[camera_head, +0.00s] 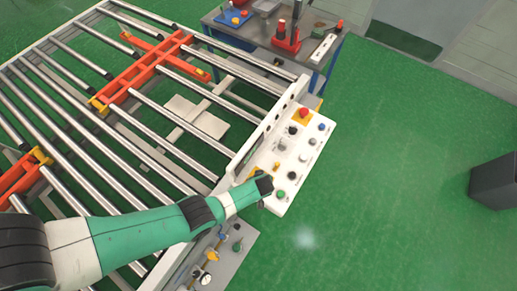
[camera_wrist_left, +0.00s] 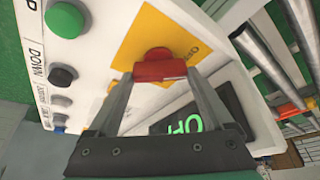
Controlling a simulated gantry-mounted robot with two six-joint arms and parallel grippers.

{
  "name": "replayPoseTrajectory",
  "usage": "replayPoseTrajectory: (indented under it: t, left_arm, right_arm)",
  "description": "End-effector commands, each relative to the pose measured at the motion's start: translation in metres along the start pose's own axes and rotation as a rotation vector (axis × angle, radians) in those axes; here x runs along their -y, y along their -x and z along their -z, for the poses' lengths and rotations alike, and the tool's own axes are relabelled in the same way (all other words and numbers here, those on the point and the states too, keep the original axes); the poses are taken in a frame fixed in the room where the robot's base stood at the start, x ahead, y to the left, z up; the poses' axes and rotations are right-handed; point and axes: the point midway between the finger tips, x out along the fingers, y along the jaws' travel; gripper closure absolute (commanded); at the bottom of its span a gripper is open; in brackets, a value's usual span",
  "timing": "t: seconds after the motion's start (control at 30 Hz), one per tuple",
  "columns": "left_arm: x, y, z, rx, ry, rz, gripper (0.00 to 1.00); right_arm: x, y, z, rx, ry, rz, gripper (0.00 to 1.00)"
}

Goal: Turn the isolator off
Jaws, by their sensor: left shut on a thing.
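The isolator switch (camera_wrist_left: 160,62) is a red knob on a yellow plate (camera_wrist_left: 162,32), seen in the left wrist view. It is set in a white control panel (camera_wrist_left: 100,60). My left gripper (camera_wrist_left: 160,80) has its two fingers on either side of the red knob and is shut on it. In the head view my left gripper (camera_head: 262,184) is at the near left end of the white control panel (camera_head: 279,200) and hides the knob. I cannot read the knob's setting. My right gripper is not in view.
The panel carries a red button (camera_head: 303,113) and several other buttons. A dark display with green letters (camera_wrist_left: 182,124) is close beside the gripper. A roller conveyor (camera_head: 150,125) with orange parts lies left. A tool table (camera_head: 255,35) stands behind.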

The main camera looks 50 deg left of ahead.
Motion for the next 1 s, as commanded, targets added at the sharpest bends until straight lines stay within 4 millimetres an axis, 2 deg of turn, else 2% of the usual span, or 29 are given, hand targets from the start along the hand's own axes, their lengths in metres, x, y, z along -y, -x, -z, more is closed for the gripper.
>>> replayPoseTrajectory:
  t: [0.3,0.77,0.8,0.87,1.0]
  left_arm:
    - [0.0000,-0.0004,-0.0008,0.002,0.090,0.036,0.71]
    - [0.0002,0.0001,-0.0007,0.003,0.103,0.040,0.71]
    - [0.0001,0.0002,-0.0006,0.002,0.104,0.040,0.08]
    - [0.0001,0.0002,-0.0006,0.002,0.103,0.040,0.00]
    - [0.0001,0.0003,-0.0005,0.002,0.102,0.040,0.00]
  right_arm:
    - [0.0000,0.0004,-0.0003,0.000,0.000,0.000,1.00]
    - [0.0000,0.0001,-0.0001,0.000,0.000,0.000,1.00]
    - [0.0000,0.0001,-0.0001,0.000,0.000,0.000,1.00]
    - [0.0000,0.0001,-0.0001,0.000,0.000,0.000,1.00]
    - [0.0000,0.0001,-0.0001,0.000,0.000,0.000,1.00]
